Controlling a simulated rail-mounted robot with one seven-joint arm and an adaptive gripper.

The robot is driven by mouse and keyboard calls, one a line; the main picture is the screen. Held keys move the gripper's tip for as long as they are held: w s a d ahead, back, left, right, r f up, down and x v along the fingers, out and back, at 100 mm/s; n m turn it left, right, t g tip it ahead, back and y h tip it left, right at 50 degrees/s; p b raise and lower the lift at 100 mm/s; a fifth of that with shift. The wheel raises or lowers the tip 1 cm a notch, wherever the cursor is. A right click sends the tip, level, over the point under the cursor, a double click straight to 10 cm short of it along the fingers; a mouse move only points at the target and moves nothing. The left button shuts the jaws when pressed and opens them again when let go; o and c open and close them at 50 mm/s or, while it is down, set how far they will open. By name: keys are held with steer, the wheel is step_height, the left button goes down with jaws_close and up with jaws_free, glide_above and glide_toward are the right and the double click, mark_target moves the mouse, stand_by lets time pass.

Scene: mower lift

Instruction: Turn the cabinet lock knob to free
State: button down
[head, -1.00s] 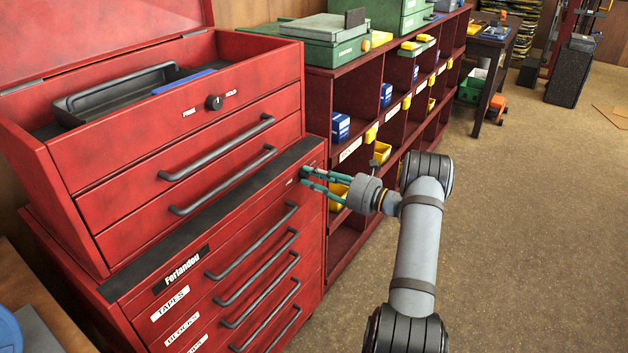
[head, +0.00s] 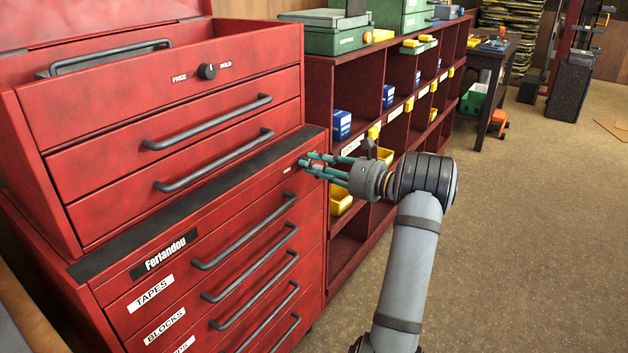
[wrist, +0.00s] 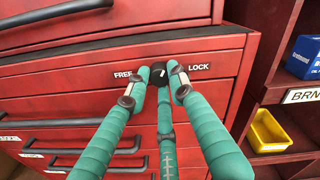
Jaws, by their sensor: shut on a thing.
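The cabinet lock knob (wrist: 158,76) is small and dark, on the red lower cabinet's top front strip, between the labels FREE on its left and LOCK on its right. My gripper (wrist: 160,77) has its green fingers around the knob and is shut on it. The fingertips cover much of the knob, so I cannot tell which way it points. In the head view my gripper (head: 310,164) reaches in from the right to the cabinet's upper right corner, where the fingers hide the knob.
The upper red chest has another black knob (head: 207,71), marked FREE and HOLD. Drawer handles (head: 245,232) stick out below my gripper. A red shelf unit (head: 345,75) with blue and yellow bins stands to the right. The floor (head: 520,220) right of my arm is clear.

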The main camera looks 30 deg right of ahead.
steer(key=n+b, duration=0.5)
steer(key=b, duration=0.3)
steer(key=shift+f+h, duration=0.15)
steer(key=shift+h, duration=0.15)
steer(key=shift+n, duration=0.3)
steer(key=c, duration=1.5)
jaws_free()
steer(key=v, duration=1.2)
steer(key=shift+w, duration=0.1)
